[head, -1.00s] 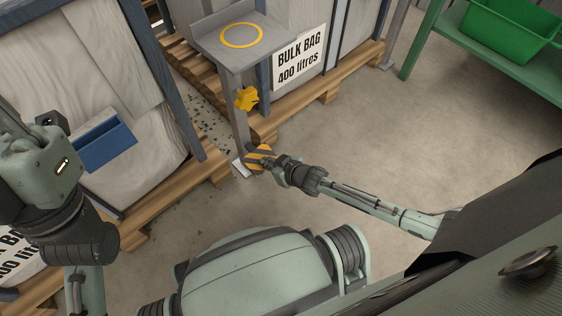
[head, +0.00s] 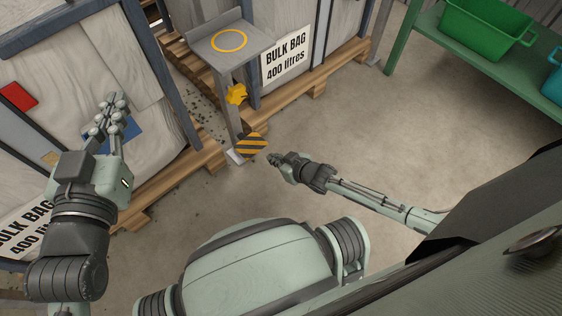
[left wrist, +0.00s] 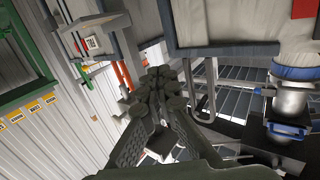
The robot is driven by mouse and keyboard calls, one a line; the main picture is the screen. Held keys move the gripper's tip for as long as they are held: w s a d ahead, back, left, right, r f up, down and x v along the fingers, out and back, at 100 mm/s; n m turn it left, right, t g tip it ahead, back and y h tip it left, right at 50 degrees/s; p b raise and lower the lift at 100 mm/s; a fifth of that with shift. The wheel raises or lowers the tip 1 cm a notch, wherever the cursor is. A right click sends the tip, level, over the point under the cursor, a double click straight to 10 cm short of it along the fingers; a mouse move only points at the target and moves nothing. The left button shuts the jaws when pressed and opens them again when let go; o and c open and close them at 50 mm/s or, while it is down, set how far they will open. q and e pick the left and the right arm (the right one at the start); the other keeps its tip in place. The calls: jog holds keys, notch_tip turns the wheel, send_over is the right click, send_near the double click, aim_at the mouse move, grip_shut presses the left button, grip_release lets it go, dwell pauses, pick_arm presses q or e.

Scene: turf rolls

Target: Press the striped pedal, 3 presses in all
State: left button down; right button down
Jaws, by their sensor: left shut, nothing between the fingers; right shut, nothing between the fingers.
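The striped pedal (head: 251,145), black and yellow, is low at the foot of a grey post (head: 230,112) in the head view. My right gripper (head: 275,159) is shut and empty, just right of the pedal, with a small gap between them. My left gripper (head: 112,108) is shut and empty, raised in front of the pale bag at the left. Its closed fingers also show in the left wrist view (left wrist: 160,88). The pedal is not visible to me in the left wrist view.
A small grey stand top (head: 228,41) with a yellow ring and a yellow knob (head: 237,94) sit above the pedal. Bulk bags on wooden pallets (head: 290,98) stand behind and left. A green bin (head: 487,30) is on a green bench (head: 470,65). The floor at right is clear.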

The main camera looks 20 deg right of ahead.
pick_arm(q)
jog(key=shift+s+a+f+g+y, duration=0.2)
jog(key=shift+a+f+g+y, duration=0.05)
jog(key=shift+f, duration=0.3)
jog(key=shift+s+a+f+g+y, duration=0.2)
jog(key=shift+a+f+g, duration=0.1)
jog(key=shift+f, duration=0.3)
jog(key=shift+s+a+f+g+y, duration=0.15)
jog(key=shift+a+f+g+y, duration=0.1)
jog(key=shift+f, duration=0.3)
jog(key=shift+r, duration=0.15)
dwell(0.5)
